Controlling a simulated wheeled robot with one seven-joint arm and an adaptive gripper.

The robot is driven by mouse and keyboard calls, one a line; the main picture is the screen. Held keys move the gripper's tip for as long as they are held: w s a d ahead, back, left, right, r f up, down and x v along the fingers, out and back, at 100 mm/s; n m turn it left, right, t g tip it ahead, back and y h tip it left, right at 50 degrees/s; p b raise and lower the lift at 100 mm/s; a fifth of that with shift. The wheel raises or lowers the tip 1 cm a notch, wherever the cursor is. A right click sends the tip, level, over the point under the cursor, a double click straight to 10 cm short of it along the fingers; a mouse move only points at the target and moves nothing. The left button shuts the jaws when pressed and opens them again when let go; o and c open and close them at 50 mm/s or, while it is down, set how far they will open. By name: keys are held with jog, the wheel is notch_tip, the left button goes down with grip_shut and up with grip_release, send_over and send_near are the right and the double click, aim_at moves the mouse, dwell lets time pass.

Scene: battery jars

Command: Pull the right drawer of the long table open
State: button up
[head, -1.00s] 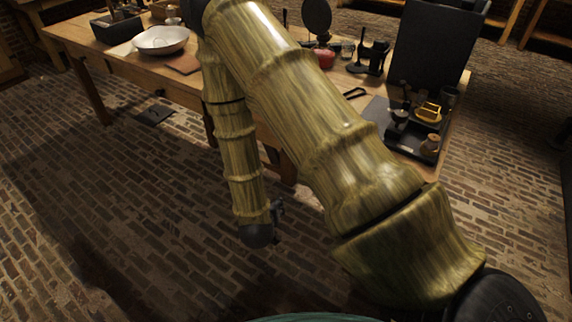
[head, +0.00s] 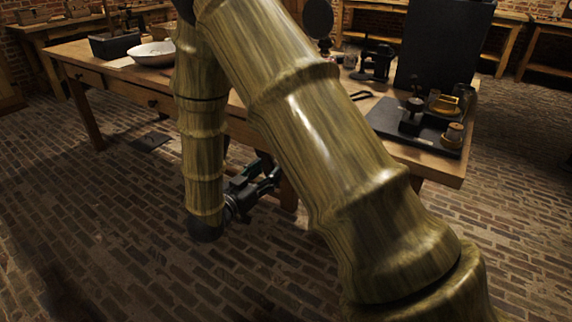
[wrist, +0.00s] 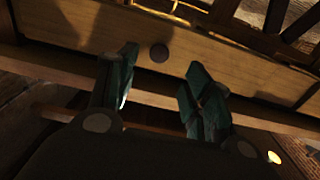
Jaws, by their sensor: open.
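The long wooden table (head: 428,164) stretches across the head view. Its front shows drawers with small dark knobs at the left, while my arm hides part of the front. In the wrist view a wooden drawer front (wrist: 225,62) with one round dark knob (wrist: 159,53) lies ahead of my gripper (wrist: 162,75). The green-tipped fingers are spread, with the knob showing between and just beyond the tips, not gripped. I cannot tell the exact distance. In the head view my gripper (head: 262,176) is low beside the table front, partly behind my arm.
A dark tray (head: 385,118) with small items and a tall black panel (head: 440,45) stand on the table's right. A white bowl (head: 153,53) and a dark box (head: 112,45) are at the left.

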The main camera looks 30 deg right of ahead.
jog(key=b+x, duration=0.2)
jog(key=x, duration=0.8)
jog(key=shift+w+d, duration=0.1)
jog(key=shift+d, duration=0.3)
jog(key=shift+c, duration=0.3)
grip_shut()
